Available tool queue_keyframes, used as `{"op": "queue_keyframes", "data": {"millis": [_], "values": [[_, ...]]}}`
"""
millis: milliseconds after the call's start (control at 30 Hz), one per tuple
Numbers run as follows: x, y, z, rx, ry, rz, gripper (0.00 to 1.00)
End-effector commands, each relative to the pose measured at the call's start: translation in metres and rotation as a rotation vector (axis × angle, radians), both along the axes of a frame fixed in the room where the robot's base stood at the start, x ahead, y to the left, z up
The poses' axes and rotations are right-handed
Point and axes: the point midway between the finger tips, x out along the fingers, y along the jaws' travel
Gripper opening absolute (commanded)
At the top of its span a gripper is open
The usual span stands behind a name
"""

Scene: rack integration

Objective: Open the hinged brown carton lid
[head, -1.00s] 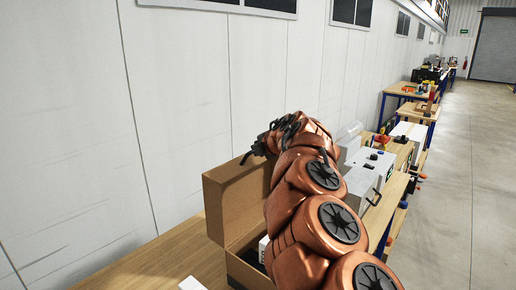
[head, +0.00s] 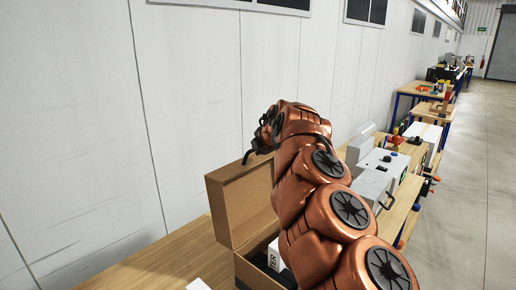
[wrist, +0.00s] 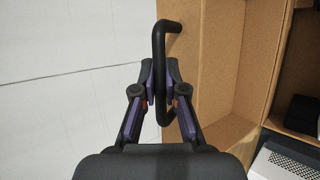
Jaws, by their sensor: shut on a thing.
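The brown carton lid (head: 240,200) stands raised, roughly upright, at the back of the open carton (head: 247,272) in the head view. In the wrist view the lid (wrist: 222,60) shows its inner side, with a black bar handle (wrist: 161,30) at its left edge. My gripper (wrist: 160,72) is shut on this handle, one finger on each side of the bar. In the head view my gripper (head: 257,147) is a small dark shape at the lid's top edge, and its fingers are hard to make out. My arm hides the right part of the carton.
The carton stands on a wooden bench (head: 180,250) along a white wall (head: 80,130). A white box (head: 274,255) and dark items lie inside the carton. Grey-white cases (head: 373,184) stand beyond my arm. The floor aisle (head: 480,190) at right is clear.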

Motion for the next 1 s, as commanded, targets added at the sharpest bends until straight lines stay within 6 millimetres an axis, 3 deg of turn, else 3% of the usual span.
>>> {"op": "queue_keyframes", "data": {"millis": [167,200,433,1000], "values": [[0.000,0.001,0.000,0.000,0.000,0.001,0.00],[0.000,0.001,0.000,0.000,0.000,0.001,0.13],[0.000,0.001,0.000,0.000,0.001,0.002,0.37],[-0.011,-0.001,0.009,-0.001,0.000,0.001,0.37]]}}
